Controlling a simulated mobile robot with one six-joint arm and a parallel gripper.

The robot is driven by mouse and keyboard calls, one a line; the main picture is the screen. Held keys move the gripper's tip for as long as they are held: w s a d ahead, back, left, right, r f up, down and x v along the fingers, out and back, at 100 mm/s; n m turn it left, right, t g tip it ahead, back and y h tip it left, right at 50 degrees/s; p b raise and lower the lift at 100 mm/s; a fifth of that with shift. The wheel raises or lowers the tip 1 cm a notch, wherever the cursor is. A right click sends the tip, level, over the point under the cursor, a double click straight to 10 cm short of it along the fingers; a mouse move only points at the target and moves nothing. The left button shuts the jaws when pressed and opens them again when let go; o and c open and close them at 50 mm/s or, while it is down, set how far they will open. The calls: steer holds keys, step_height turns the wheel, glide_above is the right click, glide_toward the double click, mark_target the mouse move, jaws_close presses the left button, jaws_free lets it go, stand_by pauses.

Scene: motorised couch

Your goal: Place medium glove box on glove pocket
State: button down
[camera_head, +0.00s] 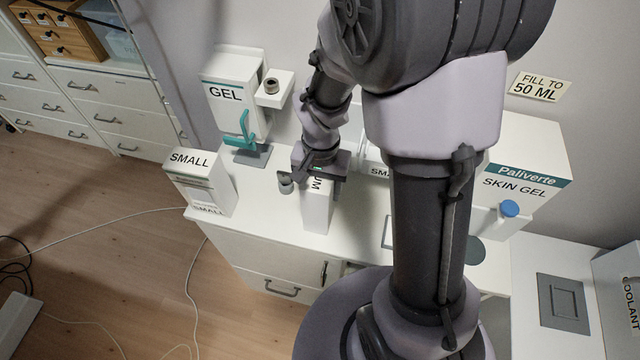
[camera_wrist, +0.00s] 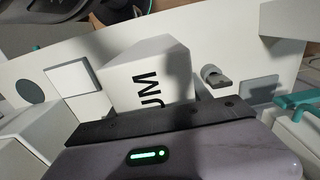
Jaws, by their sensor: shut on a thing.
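A white item lettered "SMA" (camera_head: 377,170) stands behind, mostly hidden by my arm. I cannot tell for sure which thing is the glove pocket.
A white "SMALL" box (camera_head: 200,182) stands at the counter's left end. A GEL dispenser (camera_head: 232,95) with a teal lever is at the back left. A SKIN GEL box (camera_head: 525,180) is at the right. A pale square pad (camera_wrist: 80,77) and grey disc (camera_wrist: 31,89) lie on the counter.

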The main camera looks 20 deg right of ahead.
steer(key=shift+c, duration=2.4)
jaws_free()
steer(key=shift+f, duration=0.1)
